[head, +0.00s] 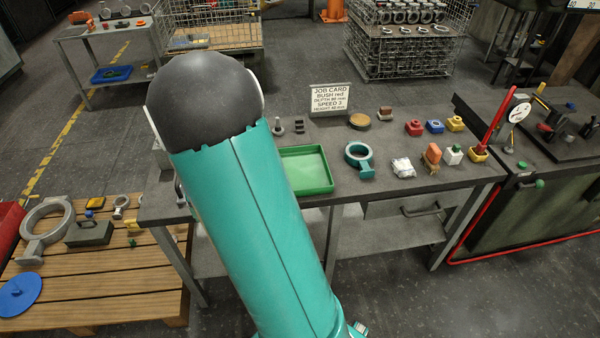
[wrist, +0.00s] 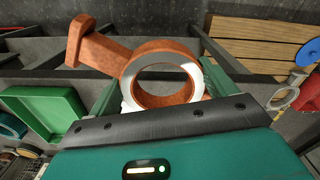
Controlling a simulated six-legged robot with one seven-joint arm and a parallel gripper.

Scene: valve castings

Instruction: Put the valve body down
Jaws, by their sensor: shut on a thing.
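The valve body (wrist: 104,48) is an orange-brown casting with a ring, a pale machined face and a flanged stem. In the wrist view it sits between the green fingers of my gripper (wrist: 164,88), which is shut on it. The stem points to the upper left. I cannot tell how high it is or whether it touches anything below. In the head view my teal arm hides both the gripper and the valve body. A green tray (head: 306,170) lies on the grey workbench (head: 385,192), right of my arm; it also shows in the wrist view (wrist: 44,112).
A teal ring casting (head: 359,159), a white crumpled item (head: 403,167) and several small coloured parts stand on the bench. A job card (head: 330,100) stands behind the tray. A wooden pallet (head: 100,275) at left holds a grey ring casting (head: 45,228) and a blue disc (head: 20,294).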

